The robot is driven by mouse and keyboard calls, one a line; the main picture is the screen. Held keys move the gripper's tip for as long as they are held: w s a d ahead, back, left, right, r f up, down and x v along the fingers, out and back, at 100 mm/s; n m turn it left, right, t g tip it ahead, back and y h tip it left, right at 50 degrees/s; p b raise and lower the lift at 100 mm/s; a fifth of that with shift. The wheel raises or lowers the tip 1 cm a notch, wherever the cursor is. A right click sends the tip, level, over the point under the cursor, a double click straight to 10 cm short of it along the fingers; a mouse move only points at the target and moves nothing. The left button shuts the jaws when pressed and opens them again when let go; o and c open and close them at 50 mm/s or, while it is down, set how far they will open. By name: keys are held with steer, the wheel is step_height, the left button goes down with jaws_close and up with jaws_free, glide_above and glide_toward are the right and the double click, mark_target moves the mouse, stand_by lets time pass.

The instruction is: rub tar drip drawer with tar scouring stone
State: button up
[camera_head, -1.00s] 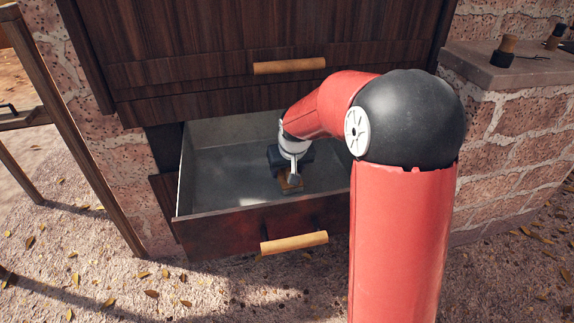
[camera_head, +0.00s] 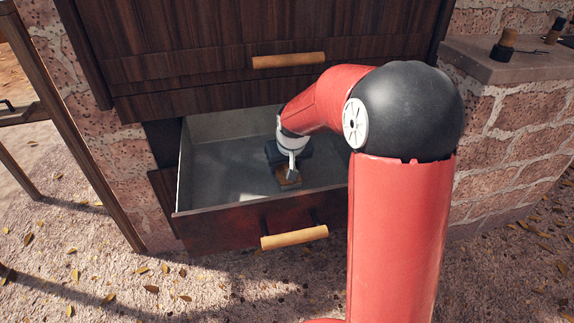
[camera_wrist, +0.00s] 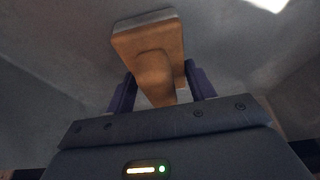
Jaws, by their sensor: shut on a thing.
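The tar drip drawer (camera_head: 225,229) is pulled open, with a grey metal inside, a dark red-brown front and a light wooden handle (camera_head: 294,237). My gripper (camera_head: 289,176) reaches down inside it, near the middle front. It is shut on the tar scouring stone (camera_head: 287,184), whose orange-brown wooden back shows below the jaws. In the wrist view the stone (camera_wrist: 148,44) shows its wooden grip between the two fingers and a thin grey layer at its far edge. The stone is at or just above the drawer floor; contact is hidden. I cannot make out tar on the floor.
A shut dark wooden drawer front with its own handle (camera_head: 288,60) is above. A stone ledge (camera_head: 490,62) on the right holds small wooden-topped items (camera_head: 504,45). A wooden frame (camera_head: 75,130) leans at left. Drawer walls (camera_head: 183,170) enclose the stone.

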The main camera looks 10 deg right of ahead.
step_height(320, 180, up, 3)
steer(key=shift+d+f+p, duration=0.1)
steer(key=shift+f+p, duration=0.1)
steer(key=shift+p, duration=0.1)
steer(key=shift+r+p, duration=2)
steer(key=shift+r, duration=0.75)
